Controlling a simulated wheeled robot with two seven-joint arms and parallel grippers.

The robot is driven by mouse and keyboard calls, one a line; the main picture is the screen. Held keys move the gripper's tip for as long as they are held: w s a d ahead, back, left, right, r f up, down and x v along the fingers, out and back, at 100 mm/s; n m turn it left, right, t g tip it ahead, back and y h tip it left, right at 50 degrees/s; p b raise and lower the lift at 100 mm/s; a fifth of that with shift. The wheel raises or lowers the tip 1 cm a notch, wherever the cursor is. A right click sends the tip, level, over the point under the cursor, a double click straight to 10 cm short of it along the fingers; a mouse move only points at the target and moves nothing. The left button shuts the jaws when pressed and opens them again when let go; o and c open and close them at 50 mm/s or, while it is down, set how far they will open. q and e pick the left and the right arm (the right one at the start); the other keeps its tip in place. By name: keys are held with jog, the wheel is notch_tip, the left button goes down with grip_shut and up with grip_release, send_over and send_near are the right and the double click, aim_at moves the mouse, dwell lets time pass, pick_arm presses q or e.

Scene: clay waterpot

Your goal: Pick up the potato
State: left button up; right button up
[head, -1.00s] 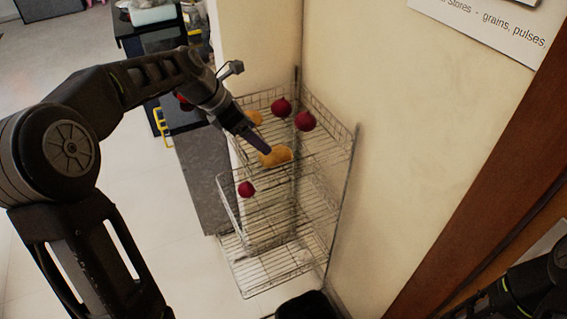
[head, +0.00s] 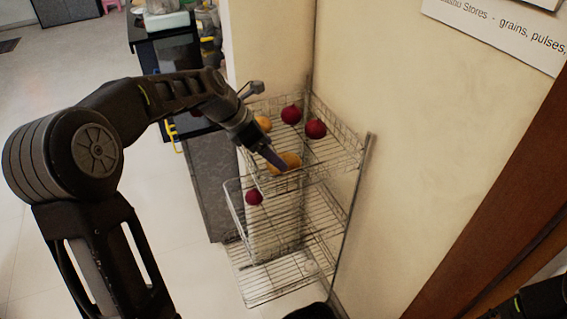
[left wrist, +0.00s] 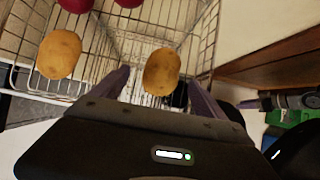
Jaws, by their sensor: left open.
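A yellow-brown potato (head: 290,160) lies on the top shelf of the wire rack, near its front edge. In the left wrist view this potato (left wrist: 161,72) sits between the two fingers. My left gripper (head: 274,158) is open, with its fingers at the near potato and not closed on it. A second potato (head: 263,123) lies further back on the same shelf; it also shows at the left of the left wrist view (left wrist: 59,54).
The wire rack (head: 352,160) has several tiers and stands against a cream wall. Two red onions (head: 291,115) (head: 316,129) lie on the top shelf, and another (head: 254,197) lower down. A dark counter (head: 165,55) stands behind my left arm.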

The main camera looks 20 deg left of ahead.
pick_arm(q)
jog(key=shift+f, duration=0.1)
jog(key=x, duration=0.5)
jog(key=shift+s+d+f+p, duration=0.1)
jog(key=shift+s+p, duration=0.1)
jog(key=shift+p, duration=0.2)
jog(key=shift+c, duration=0.4)
jog(key=c, duration=1.5)
